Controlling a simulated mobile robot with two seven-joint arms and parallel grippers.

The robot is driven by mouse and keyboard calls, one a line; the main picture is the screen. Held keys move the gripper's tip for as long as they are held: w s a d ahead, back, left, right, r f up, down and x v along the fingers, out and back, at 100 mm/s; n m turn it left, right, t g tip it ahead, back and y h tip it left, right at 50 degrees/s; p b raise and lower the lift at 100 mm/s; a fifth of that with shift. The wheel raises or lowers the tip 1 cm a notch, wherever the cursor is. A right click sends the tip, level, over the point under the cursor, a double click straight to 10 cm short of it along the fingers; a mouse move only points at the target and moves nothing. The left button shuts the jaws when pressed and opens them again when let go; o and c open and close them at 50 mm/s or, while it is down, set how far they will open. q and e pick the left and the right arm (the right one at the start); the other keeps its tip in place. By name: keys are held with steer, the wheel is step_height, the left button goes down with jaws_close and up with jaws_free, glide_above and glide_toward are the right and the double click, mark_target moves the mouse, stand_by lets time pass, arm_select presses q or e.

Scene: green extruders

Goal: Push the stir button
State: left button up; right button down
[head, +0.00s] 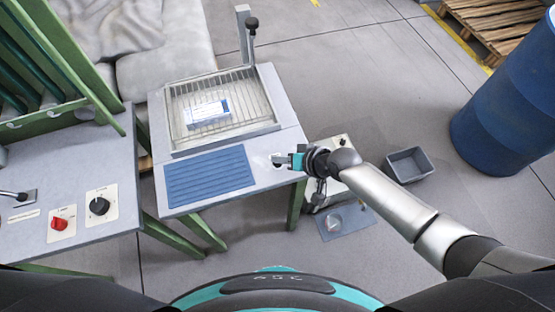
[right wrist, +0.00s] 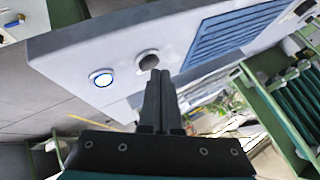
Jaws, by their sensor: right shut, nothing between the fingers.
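In the right wrist view two round buttons sit near the corner of the grey bench top. One is a grey-dark button (right wrist: 148,59) with a pale rim. The other is a white button (right wrist: 101,77) with a blue ring. I cannot read a label that tells which is stir. My right gripper (head: 288,161) is at the right edge of the bench in the head view. In the right wrist view its fingers (right wrist: 159,74) are shut and empty, with tips close to the grey-dark button; I cannot tell whether they touch it. My left gripper is not in view.
The bench holds a blue ribbed mat (head: 210,176) and a wire-grid tray (head: 172,118) with a blue-white box (head: 206,112). A green-framed machine with red (head: 58,224) and black (head: 99,206) knobs stands left. A grey bin (head: 409,165) and blue barrel (head: 505,105) stand right.

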mark_target(281, 166)
steer(key=shift+f, duration=0.1)
steer(key=shift+f+b, duration=0.4)
stand_by(0.4)
steer(key=shift+r+p, duration=0.4)
steer(key=shift+p, duration=0.05)
steer(key=shift+r, duration=0.15)
step_height(281, 166, up, 6)
steer(key=p, duration=0.6)
